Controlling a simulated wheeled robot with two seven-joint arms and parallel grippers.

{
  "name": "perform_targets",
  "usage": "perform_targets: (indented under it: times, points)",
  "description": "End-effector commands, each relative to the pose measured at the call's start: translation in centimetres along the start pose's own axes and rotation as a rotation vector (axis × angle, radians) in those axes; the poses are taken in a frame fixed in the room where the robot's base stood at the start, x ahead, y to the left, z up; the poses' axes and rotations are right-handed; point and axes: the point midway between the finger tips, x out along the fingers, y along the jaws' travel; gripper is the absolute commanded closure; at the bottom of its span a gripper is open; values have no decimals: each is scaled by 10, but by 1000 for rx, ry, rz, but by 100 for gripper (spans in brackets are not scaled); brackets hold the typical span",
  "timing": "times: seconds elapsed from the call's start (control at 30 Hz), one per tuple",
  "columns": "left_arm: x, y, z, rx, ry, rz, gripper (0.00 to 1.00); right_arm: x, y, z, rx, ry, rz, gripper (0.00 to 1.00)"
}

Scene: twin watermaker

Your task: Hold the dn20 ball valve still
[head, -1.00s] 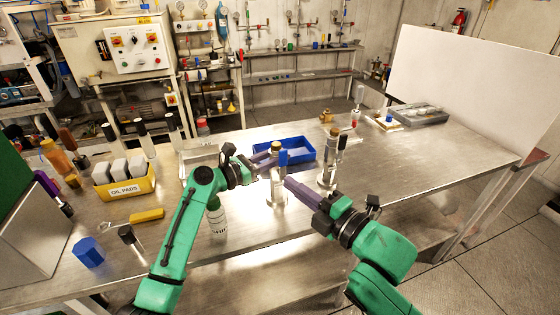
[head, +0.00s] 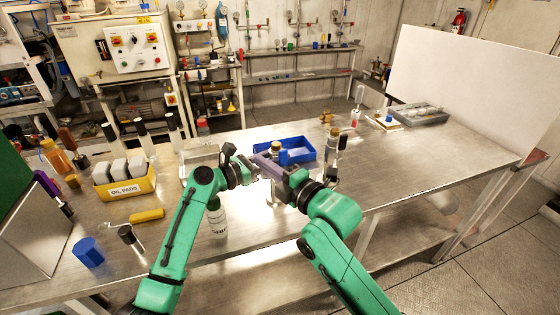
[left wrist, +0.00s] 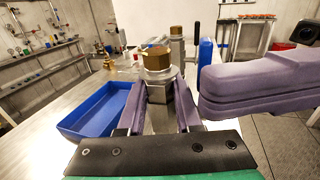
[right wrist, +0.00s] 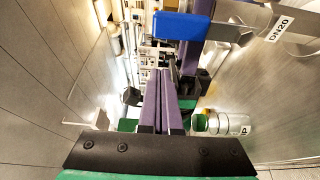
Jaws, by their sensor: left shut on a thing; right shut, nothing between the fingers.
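The dn20 ball valve (left wrist: 158,62) stands upright on the bench, a steel body with a brass top. My left gripper (left wrist: 160,112) is shut around its body. The valve's blue lever (right wrist: 182,27) and DN20 label show in the right wrist view; in the head view the blue lever (head: 284,157) partly shows behind my right gripper. My right gripper (right wrist: 160,88) is shut and empty. It is close beside the valve near the lever; I cannot tell whether it touches.
A blue tray (head: 302,144) lies just behind the valve. A second steel fitting (head: 332,160) with a black handle stands to the right. The yellow oil pads box (head: 125,190) is at left.

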Motion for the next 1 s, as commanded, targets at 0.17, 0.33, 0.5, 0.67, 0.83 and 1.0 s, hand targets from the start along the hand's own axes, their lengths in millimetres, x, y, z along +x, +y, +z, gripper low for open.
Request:
perform_targets:
  times: [0.17,0.33,0.5,0.67,0.83,1.0]
  points:
    - [0,1,1,1,-1,2,100,-12,-1,30,-7,-8,-3,100]
    - [0,1,1,1,-1,2,100,-15,0,35,-5,-6,-1,100]
    - [0,1,1,1,-1,2,100,-15,0,35,-4,-6,-1,100]
    - [0,1,0,1,0,2,100,-15,0,35,0,-7,0,100]
    - [0,1,0,1,0,2,100,-16,0,38,31,-7,11,100]
    - [0,1,0,1,0,2,100,-16,0,39,54,-7,18,100]
